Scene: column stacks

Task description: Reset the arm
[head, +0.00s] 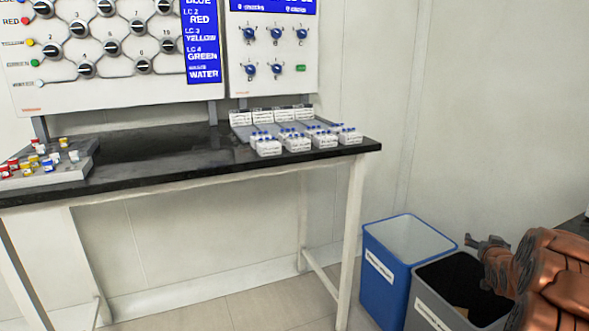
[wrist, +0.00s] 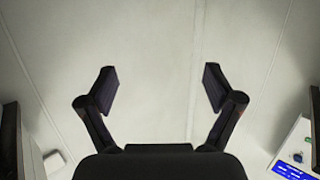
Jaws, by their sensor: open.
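My gripper (wrist: 160,90) is open and empty in the wrist view, its two dark fingers spread wide in front of a plain pale wall. In the head view my gripper (head: 484,243) shows small and dark at the right, at the end of my copper-coloured arm. It is over the grey bin and to the right of the blue bin. Its fingertips are hard to make out there.
A black-topped table (head: 160,160) carries white column stacks (head: 297,143) with blue tops and a tray (head: 75,172) of coloured vials. Valve panels (head: 110,50) stand behind. A blue bin (head: 385,285) and grey bin (head: 425,312) stand on the floor at right.

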